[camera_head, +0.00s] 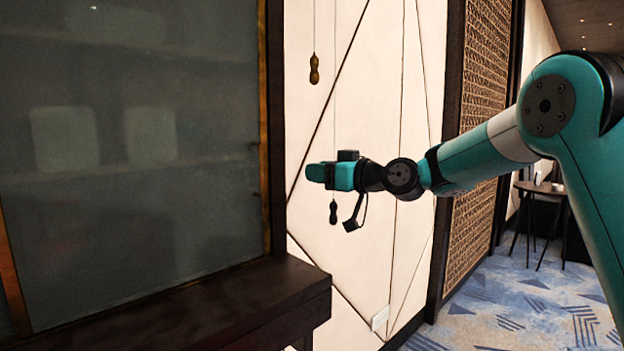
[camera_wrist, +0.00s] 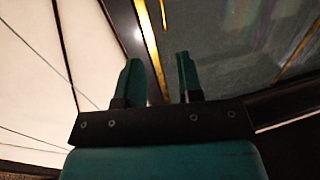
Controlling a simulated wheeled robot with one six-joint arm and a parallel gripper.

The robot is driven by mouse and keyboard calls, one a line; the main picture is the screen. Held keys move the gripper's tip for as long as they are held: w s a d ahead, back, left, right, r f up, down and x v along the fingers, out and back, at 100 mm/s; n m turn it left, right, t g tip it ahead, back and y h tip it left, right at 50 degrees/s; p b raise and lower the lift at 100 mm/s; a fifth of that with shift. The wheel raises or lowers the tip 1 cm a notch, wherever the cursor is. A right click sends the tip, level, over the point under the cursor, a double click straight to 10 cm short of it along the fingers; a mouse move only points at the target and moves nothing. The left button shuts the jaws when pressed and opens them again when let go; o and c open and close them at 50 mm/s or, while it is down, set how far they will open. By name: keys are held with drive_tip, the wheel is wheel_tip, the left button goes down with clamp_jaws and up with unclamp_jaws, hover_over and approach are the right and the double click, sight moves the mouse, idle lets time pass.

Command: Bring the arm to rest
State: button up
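My arm reaches in from the right in the head view, stretched out to the left. My gripper (camera_head: 318,172) is in front of the white wall panel, level in the air and near the frame of the dark screen. The wrist view shows my gripper (camera_wrist: 157,82) with its two teal fingers apart and nothing between them. Behind the fingers there, the edge of the screen frame shows.
A large dark screen (camera_head: 130,190) fills the left, with a dark wooden ledge (camera_head: 250,300) below it. Gourd-shaped pendants (camera_head: 314,69) hang by the white wall (camera_head: 390,110). A small table (camera_head: 540,187) stands far right on blue patterned carpet (camera_head: 530,310).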

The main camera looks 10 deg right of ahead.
drive_tip(key=s+a+f+g+h+p, duration=0.1)
drive_tip(key=s+a+f+g, duration=0.2)
drive_tip(key=s, duration=0.6)
drive_tip(key=s+a+f+g+h+p, duration=0.1)
drive_tip(key=s+a+g, duration=0.35)
drive_tip(key=s, duration=0.35)
drive_tip(key=s+d+f+g+h+p, duration=0.1)
drive_tip(key=s+d+f+g+h, duration=0.1)
drive_tip(key=s, duration=1)
drive_tip(key=s+d+f+m+g+h, duration=0.1)
drive_tip(key=s+f, duration=0.5)
drive_tip(key=s, duration=0.6)
drive_tip(key=d+g+h, duration=0.1)
drive_tip(key=g+h, duration=0.1)
drive_tip(key=g, duration=0.1)
drive_tip(key=shift+s+d+f+h+p, duration=0.15)
drive_tip(key=shift+s+h+p, duration=0.15)
drive_tip(key=shift+p, duration=0.1)
